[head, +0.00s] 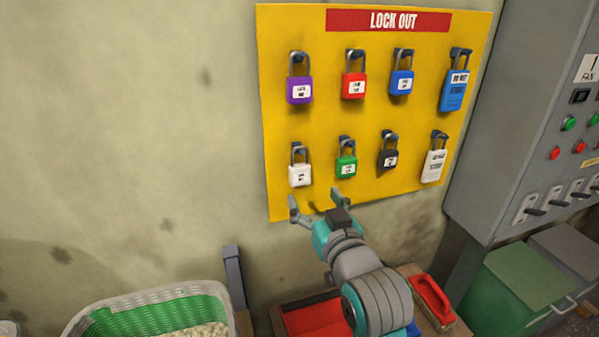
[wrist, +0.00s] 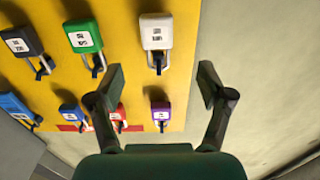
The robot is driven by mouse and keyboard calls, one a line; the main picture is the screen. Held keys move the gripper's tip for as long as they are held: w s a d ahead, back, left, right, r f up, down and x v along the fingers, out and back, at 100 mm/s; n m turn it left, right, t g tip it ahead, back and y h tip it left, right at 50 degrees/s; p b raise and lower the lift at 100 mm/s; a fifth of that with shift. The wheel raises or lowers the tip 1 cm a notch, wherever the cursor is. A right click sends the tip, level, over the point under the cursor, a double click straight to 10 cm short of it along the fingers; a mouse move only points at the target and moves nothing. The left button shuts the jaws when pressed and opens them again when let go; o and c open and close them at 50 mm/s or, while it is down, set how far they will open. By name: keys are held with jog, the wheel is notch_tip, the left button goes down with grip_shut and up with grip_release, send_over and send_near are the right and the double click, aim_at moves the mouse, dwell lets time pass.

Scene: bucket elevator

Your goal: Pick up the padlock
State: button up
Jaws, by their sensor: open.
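Several padlocks hang by their shackles on a yellow lockout board (head: 390,120). The top row has a purple padlock (head: 300,90), a red one (head: 354,86) and a blue one (head: 401,83). The lower row has a white padlock (head: 300,174), a green one (head: 346,166) and a black one (head: 388,158). My gripper (head: 315,200) is open and empty, near the board's lower edge, below the white and green padlocks. In the wrist view, which shows the board upside down, the white padlock (wrist: 156,33) lies beyond the gap between my fingers (wrist: 161,84), apart from them.
Blue (head: 454,90) and white (head: 433,165) tags hang at the board's right. A grey control cabinet (head: 490,150) stands right of it. Below are a red tray (head: 312,318), a red-handled brush (head: 432,298), a green bin (head: 515,285) and a basket (head: 85,318). The wall left is bare.

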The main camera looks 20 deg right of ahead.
aim_at(301, 169)
jog(key=w, duration=0.7)
jog(key=w+r, duration=0.1)
jog(key=w, duration=0.3)
jog(key=shift+w+d, duration=0.1)
jog(key=shift+d, duration=0.1)
jog(key=c, duration=1.3)
jog(key=shift+r, duration=0.15)
